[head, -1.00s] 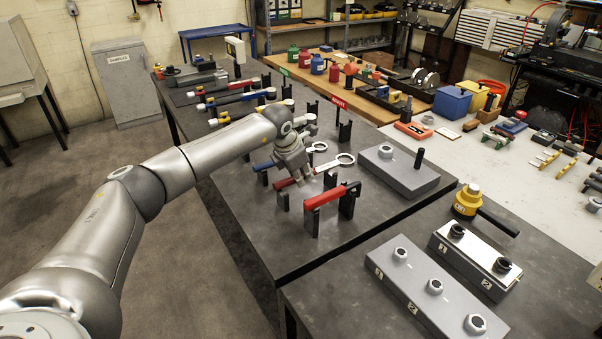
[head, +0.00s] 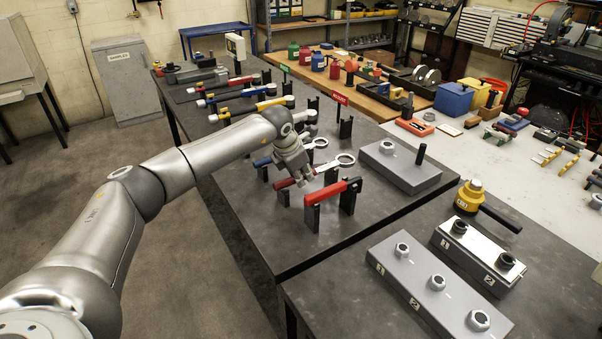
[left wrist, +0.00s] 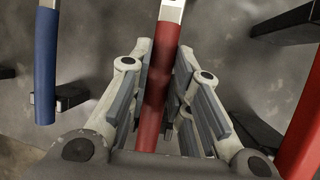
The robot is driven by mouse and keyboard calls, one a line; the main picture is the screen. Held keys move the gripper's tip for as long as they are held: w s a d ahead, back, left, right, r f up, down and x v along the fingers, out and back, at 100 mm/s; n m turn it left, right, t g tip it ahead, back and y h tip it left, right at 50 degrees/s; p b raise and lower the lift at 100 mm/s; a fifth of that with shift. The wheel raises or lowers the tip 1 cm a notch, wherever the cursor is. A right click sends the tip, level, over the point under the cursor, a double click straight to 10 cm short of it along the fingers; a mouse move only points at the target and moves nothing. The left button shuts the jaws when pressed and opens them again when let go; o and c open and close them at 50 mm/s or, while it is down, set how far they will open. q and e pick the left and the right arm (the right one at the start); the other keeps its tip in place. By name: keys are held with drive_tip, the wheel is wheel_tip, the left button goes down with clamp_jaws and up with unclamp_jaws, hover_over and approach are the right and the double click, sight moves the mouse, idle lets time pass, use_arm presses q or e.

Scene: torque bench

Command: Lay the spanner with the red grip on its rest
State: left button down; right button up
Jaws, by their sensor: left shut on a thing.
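The spanner with the red grip (head: 285,183) has a silver ring head (head: 346,160) pointing right. It lies over low black posts; I cannot tell if it touches them. My left gripper (head: 299,180) is shut on the red grip from above and hides part of it. In the left wrist view the grip (left wrist: 158,95) runs between the fingers (left wrist: 155,120). A black post (head: 283,197) stands below the grip's near end. My right gripper is not in view.
A blue-gripped spanner (head: 263,162) lies just behind, also at left in the left wrist view (left wrist: 45,65). A brighter red-handled tool (head: 333,191) sits on black posts in front. A grey block (head: 400,168) stands to the right. Bare bench lies in front.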

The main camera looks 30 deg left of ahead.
use_arm(q)
drive_tip(key=shift+f, duration=0.15)
drive_tip(key=c, duration=1.3)
unclamp_jaws()
drive_tip(key=shift+o, duration=0.2)
drive_tip(key=shift+f, duration=0.1)
drive_tip(key=v, duration=1.2)
